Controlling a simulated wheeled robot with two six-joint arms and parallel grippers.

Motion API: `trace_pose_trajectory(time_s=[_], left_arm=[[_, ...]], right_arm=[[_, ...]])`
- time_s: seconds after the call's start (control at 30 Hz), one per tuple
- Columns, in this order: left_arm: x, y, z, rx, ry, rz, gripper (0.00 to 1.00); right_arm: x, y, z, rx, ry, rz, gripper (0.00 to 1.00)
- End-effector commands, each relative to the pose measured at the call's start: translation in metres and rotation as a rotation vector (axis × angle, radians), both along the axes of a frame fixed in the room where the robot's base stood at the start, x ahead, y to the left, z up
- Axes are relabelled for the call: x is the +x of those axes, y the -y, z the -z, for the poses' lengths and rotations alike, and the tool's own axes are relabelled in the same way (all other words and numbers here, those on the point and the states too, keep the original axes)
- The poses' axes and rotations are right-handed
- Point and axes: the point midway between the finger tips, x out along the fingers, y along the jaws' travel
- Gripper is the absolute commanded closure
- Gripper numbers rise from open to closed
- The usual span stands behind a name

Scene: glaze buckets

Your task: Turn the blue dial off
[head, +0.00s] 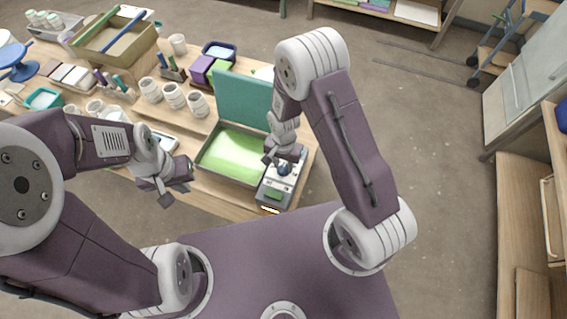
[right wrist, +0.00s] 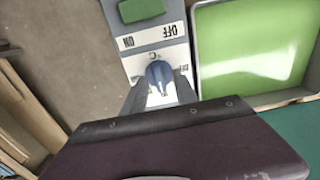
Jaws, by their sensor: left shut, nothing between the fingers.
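The blue dial (right wrist: 159,76) sits on the pale face of a small grey control box (right wrist: 161,41). In the right wrist view its pointer runs roughly up the picture; I cannot tell its exact setting. In the head view the dial (head: 284,168) is near the top of the box (head: 270,209), at the table's front edge. My right gripper (right wrist: 161,92) is open, its fingers on either side of the dial with small gaps visible. It is partly hidden in the head view (head: 285,157). My left gripper (head: 177,190) is shut and empty, well left of the box.
A tray with a green surface (right wrist: 255,45) stands right beside the box, with its teal lid (head: 243,100) raised behind it. The box also has a green switch (right wrist: 141,9) and ON and OFF lettering.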

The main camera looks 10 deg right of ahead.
Motion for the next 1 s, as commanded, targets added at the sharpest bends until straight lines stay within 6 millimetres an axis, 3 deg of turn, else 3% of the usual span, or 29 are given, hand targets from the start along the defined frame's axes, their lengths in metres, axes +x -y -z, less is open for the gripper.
trace_pose_trajectory(time_s=[0.27,0.3,0.4,0.43,0.77,1.0], left_arm=[[-0.0001,0.0000,-0.0006,0.000,0.000,0.000,1.00],[-0.0001,0.0000,-0.0005,0.000,0.000,0.000,1.00],[-0.0001,0.0000,-0.0005,0.000,0.000,0.000,1.00],[-0.0001,0.0000,-0.0005,0.000,0.000,0.000,1.00],[0.0000,0.0000,-0.0004,0.000,0.000,0.000,1.00],[0.0000,0.0000,0.0005,0.000,0.000,0.000,1.00]], right_arm=[[0.0001,0.0001,0.0049,0.001,0.001,0.000,0.65],[0.0001,0.0001,0.0048,0.000,0.000,0.000,0.68],[0.0001,0.0001,0.0047,0.000,0.000,0.000,0.96],[0.0000,0.0001,0.0047,0.000,0.000,0.000,1.00],[-0.0006,0.0000,0.0047,0.000,-0.001,-0.018,1.00],[-0.0009,0.0000,0.0048,0.000,-0.003,-0.131,1.00]])
